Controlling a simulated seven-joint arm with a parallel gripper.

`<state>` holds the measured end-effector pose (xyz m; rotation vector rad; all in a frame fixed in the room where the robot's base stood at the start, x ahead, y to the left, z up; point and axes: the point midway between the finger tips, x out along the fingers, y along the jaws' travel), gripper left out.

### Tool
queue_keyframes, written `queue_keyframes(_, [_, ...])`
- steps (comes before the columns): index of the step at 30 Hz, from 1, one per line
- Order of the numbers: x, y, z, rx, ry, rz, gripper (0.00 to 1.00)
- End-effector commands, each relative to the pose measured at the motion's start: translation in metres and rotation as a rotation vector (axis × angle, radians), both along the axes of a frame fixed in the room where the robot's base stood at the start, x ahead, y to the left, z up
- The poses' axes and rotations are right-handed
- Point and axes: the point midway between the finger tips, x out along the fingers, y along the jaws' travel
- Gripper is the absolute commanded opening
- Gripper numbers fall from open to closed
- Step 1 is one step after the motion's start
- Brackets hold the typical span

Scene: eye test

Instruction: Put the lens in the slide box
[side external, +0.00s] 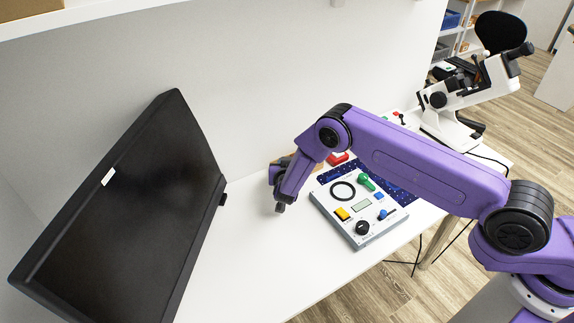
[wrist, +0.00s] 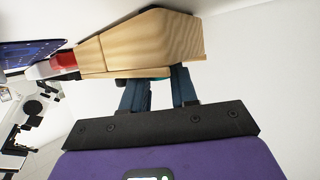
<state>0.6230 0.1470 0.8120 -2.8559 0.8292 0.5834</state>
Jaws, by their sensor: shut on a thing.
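My gripper (wrist: 157,92) is shut, its two dark blue fingers reaching up to a pale wooden box. A sliver of a teal thing (wrist: 152,83) shows between the fingers; the rest is hidden behind the wooden box, and I cannot tell whether it is the lens. The wooden box (wrist: 150,42), perhaps the slide box, has slanted sides and lies across the fingertips in the wrist view. I cannot see inside it. In the side view, my purple wrist hides most of this spot, left of the control panel, and the fingertips are not clear.
A grey control panel (side external: 363,229) with knobs and a black ring (side external: 343,190) stands on the white table (side external: 240,255). A black monitor (side external: 130,220) stands left; a white instrument (side external: 450,122) stands right.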

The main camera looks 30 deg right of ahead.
Motion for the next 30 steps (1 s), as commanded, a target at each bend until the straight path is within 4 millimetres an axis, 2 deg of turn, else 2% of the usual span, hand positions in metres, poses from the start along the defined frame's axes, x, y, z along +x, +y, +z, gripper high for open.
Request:
queue_keyframes(8, [-0.001, 0.0, -0.002, 0.002, 0.003, 0.0, 0.0])
queue_keyframes(24, [-0.003, -0.001, -0.018, 0.004, 0.013, -0.002, 0.0])
queue_keyframes(25, [-0.004, -0.001, -0.018, 0.005, 0.013, -0.002, 0.31])
queue_keyframes(27, [-0.004, -0.002, -0.018, 0.005, 0.014, -0.003, 0.54])
queue_keyframes(30, [-0.004, -0.003, -0.018, 0.005, 0.016, -0.007, 0.54])
